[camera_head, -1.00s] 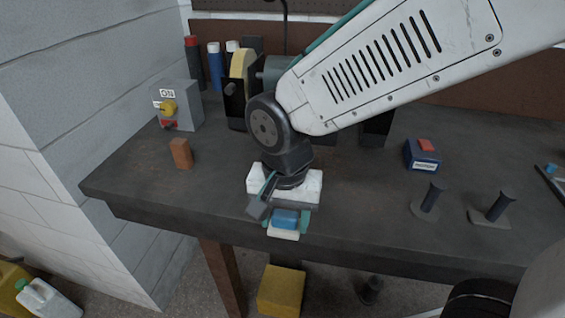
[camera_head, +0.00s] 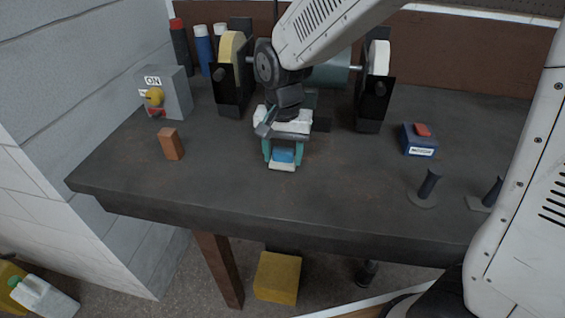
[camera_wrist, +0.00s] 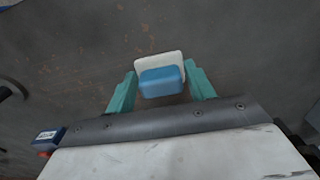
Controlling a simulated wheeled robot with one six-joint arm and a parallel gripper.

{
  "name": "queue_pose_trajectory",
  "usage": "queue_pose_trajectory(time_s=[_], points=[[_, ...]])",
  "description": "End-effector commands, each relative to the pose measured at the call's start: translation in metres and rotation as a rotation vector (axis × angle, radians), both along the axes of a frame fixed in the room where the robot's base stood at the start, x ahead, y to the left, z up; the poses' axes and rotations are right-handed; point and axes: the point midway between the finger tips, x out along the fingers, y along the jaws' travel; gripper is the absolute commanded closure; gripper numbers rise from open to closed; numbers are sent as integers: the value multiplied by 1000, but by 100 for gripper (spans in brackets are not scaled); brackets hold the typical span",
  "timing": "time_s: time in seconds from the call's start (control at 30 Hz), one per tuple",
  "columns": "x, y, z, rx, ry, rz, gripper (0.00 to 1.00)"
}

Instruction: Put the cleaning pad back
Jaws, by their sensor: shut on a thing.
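The cleaning pad (camera_head: 283,156) has a blue top on a white base. My gripper (camera_head: 283,150) is shut on it, with one teal finger on each side. It is over the bench top, in front of the grinder; whether the pad touches the bench is hard to tell. In the wrist view the pad (camera_wrist: 160,82) sits between the teal fingers of my gripper (camera_wrist: 162,86), its white edge showing beyond the blue part.
A bench grinder (camera_head: 327,75) stands behind my gripper. A switch box (camera_head: 178,97), an orange-brown block (camera_head: 171,144) and spray cans (camera_head: 203,45) are left. A blue box (camera_head: 419,142) and dark pegs (camera_head: 429,184) are right. The bench's front middle (camera_head: 300,210) is clear.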

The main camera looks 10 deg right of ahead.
Motion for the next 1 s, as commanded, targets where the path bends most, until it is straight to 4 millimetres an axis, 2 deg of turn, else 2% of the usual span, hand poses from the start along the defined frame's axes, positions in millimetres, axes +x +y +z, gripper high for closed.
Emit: queue_pose_trajectory(time_s=[0.3,0.67,0.7,0.77,1.0], points=[[0,0,-34,-1,1,0,68],[0,0,-38,0,0,1,68],[0,0,-38,0,0,1,41],[0,0,-38,0,-1,1,24],[0,0,-38,0,0,1,24]])
